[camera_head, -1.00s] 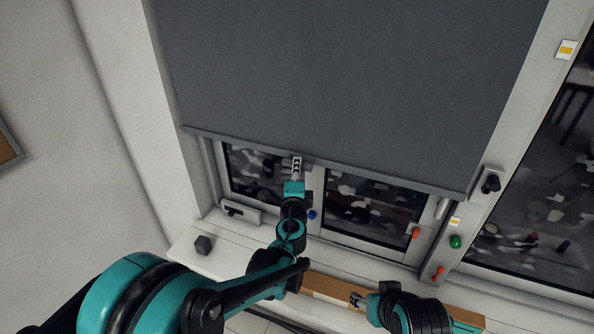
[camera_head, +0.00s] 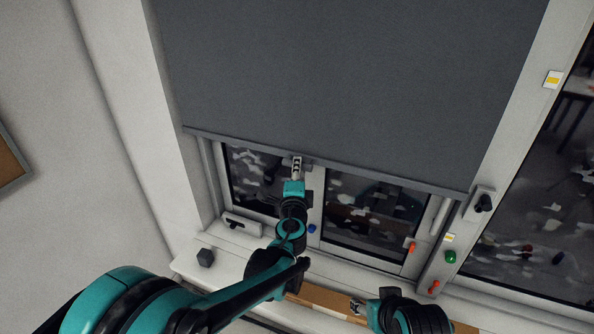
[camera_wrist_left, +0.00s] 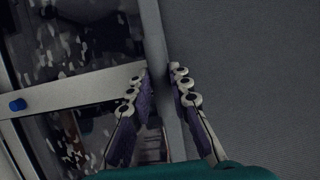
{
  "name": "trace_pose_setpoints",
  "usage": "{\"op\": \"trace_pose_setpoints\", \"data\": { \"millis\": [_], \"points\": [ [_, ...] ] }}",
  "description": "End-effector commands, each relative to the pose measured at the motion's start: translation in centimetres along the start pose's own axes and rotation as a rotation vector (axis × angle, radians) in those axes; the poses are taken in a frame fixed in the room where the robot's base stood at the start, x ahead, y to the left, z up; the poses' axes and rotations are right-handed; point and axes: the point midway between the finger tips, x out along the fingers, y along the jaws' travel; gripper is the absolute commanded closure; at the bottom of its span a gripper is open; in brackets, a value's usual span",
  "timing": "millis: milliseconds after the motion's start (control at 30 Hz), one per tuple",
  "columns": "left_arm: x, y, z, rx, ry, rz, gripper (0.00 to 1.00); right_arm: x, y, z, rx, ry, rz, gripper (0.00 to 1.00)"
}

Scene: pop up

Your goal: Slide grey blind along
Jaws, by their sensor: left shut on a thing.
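The grey blind (camera_head: 330,85) hangs over the upper part of the window, with a bar (camera_head: 390,178) along its lower edge. Below the bar the window panes show. My left gripper (camera_head: 297,163) is at the bar, left of its middle. In the left wrist view, the left gripper (camera_wrist_left: 160,82) has its fingers on either side of the bar (camera_wrist_left: 158,40), shut on it. The grey blind also fills the right of that view (camera_wrist_left: 245,70). My right gripper (camera_head: 356,305) is low in the head view, away from the blind; its fingers are too small to judge.
A dark cube (camera_head: 205,257) stands on the white sill at the left. Window handles (camera_head: 483,203) and small red, green (camera_head: 450,256) and blue knobs sit on the frames. A brown strip (camera_head: 325,298) lies along the sill near my right gripper.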

Motion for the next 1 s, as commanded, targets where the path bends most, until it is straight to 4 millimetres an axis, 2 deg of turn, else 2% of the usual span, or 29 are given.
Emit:
{"op": "trace_pose_setpoints", "data": {
  "millis": [433,1000],
  "points": [
    [-0.1,-3.4,0.0,0.001,0.001,0.0,1.0,-2.0,0.0,-1.4,0.0,0.0,0.0,0.47],
    [-0.1,-4.2,0.0,0.001,0.001,0.0,1.0,-2.5,0.0,-1.8,0.0,0.0,0.0,0.47]
  ]
}}
